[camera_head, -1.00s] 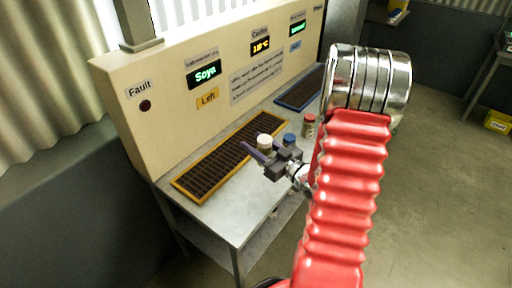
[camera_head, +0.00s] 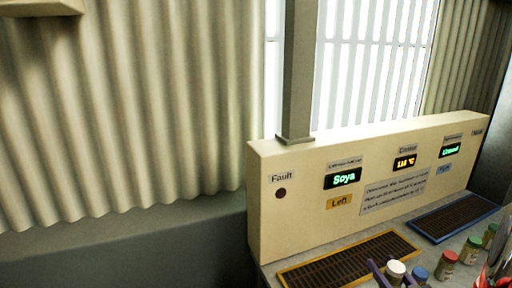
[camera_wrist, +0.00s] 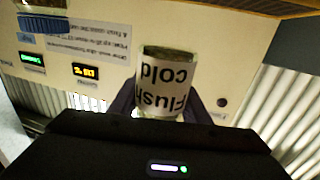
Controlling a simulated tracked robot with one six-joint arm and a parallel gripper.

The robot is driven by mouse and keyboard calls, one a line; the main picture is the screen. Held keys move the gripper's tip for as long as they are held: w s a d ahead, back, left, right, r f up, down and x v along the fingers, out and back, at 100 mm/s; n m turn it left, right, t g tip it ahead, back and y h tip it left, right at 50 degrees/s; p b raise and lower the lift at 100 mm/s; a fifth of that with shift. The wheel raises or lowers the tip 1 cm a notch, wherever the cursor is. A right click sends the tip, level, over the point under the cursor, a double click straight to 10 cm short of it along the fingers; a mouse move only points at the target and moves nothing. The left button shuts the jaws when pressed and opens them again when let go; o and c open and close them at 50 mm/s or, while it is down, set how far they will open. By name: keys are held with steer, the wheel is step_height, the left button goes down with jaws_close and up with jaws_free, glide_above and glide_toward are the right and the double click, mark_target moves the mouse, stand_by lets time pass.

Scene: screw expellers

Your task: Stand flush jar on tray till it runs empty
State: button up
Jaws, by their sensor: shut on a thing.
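The flush jar (camera_wrist: 165,88) is clear with a white label reading "Flush cold", upside down in the wrist view. My gripper (camera_wrist: 160,108) is shut on it, with a dark finger on either side. In the head view the jar's white lid (camera_head: 396,267) shows between the purple-grey fingers of my gripper (camera_head: 388,274), cut by the bottom edge. The yellow-framed grated tray (camera_head: 312,277) lies just left of and behind the jar. I cannot tell whether the jar's base is over the tray or touches anything. A blue-framed tray (camera_head: 455,218) lies farther right.
A blue-lidded jar (camera_head: 421,274) is close right of the held jar, then a red-lidded one (camera_head: 446,263) and a green-lidded one (camera_head: 473,243). The cream panel (camera_head: 300,230) rises behind the trays, with lit "Soya" (camera_head: 343,180) and temperature (camera_head: 404,162) displays. The fault lamp (camera_head: 281,193) is dark.

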steer(key=d+m+h, duration=0.1)
steer(key=d+h, duration=0.1)
steer(key=w+d+m+h, duration=0.1)
steer(key=d+h, duration=0.1)
steer(key=shift+w+r+m, duration=0.15)
steer(key=shift+r+m, duration=0.05)
steer(key=shift+m, duration=0.2)
steer(key=w+a+y, duration=0.1)
steer(key=w+a, duration=0.3)
steer(key=a, duration=1)
steer(key=w+a+r+n, duration=0.1)
steer(key=w+a, duration=0.4)
steer(key=a, duration=0.9)
steer(key=shift+a+r+y, duration=0.15)
steer(key=shift+r+y, duration=0.05)
steer(key=shift+y, duration=0.2)
